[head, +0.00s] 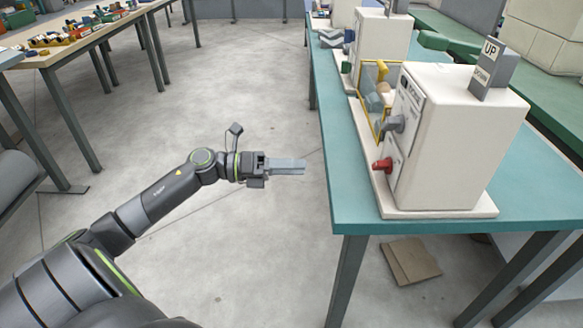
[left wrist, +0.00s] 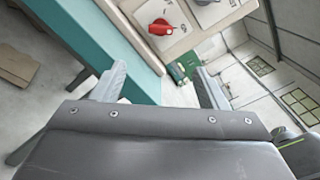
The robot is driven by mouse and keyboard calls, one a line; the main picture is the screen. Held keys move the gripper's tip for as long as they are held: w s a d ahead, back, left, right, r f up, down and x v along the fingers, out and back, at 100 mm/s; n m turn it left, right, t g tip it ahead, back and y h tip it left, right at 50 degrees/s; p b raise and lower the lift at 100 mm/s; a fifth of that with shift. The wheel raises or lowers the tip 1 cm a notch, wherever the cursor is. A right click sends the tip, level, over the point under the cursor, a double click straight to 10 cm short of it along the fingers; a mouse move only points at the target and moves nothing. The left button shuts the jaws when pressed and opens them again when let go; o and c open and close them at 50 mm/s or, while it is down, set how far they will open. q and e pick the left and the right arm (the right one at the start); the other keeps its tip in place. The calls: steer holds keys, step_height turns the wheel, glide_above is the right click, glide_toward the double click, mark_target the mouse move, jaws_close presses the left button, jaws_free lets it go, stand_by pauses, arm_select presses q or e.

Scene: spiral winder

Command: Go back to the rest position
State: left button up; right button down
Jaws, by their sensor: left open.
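My left gripper (head: 288,167) is stretched out over the open floor, to the left of the teal table's edge. Its fingers hold nothing. In the left wrist view the two fingers (left wrist: 160,85) stand wide apart with nothing between them. The spiral winder machine (head: 450,140) is a cream box on the teal table, with a red knob (head: 382,165) and a grey lever (head: 394,123) on its left face. The red knob also shows in the left wrist view (left wrist: 161,27), beyond the fingers. The gripper is apart from the machine. My right gripper is not in view.
The teal table (head: 350,212) fills the right side, with more machines farther back and a grey "UP/DOWN" block (head: 493,70) on the winder. A wooden table (head: 84,45) with small parts stands at the back left. Cardboard (head: 411,262) lies under the teal table. The floor between is clear.

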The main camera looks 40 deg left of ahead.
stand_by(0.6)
